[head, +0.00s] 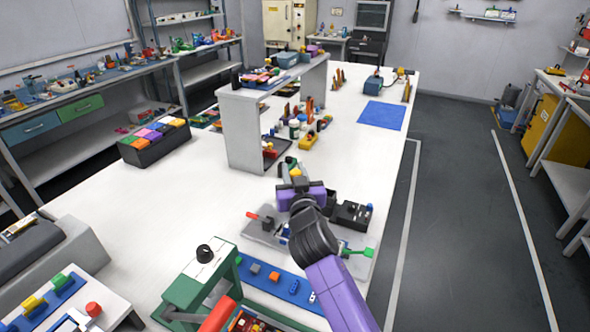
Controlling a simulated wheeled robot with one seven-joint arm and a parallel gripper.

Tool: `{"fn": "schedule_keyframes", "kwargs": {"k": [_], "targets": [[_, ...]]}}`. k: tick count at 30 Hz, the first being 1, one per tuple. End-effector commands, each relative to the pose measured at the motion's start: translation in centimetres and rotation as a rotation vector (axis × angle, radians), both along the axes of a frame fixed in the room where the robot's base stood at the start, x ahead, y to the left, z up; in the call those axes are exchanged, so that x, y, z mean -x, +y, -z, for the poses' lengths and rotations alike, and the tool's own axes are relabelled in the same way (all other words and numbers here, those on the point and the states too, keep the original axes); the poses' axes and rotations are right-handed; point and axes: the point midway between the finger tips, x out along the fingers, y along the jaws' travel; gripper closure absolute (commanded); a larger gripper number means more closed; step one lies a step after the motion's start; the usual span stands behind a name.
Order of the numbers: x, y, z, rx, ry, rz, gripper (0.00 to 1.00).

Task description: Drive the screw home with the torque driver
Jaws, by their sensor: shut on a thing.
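My gripper (294,184) is over the middle of the long white bench, at the far edge of a grey fixture plate (262,238). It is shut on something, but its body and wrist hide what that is. A small yellow and green thing (293,168) shows just beyond the fingers; I cannot tell whether it is held. A red-handled tool (260,218) lies at the plate's left side. A green-handled part (358,252) sticks out at its right. I cannot make out the torque driver or the screw for certain.
A black box (351,214) stands right of my gripper. A white shelf stand (240,130) rises behind, on the left. A blue strip (262,285) with small parts and a green press (200,280) are in front.

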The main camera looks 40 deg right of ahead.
Motion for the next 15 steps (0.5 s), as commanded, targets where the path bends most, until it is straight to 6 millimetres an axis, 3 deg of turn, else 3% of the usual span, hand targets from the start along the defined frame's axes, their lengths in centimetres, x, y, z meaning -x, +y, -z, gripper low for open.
{"fn": "schedule_keyframes", "kwargs": {"k": [15], "targets": [[-0.03, 0.12, 0.62, 0.0, -0.001, -0.003, 1.0]]}}
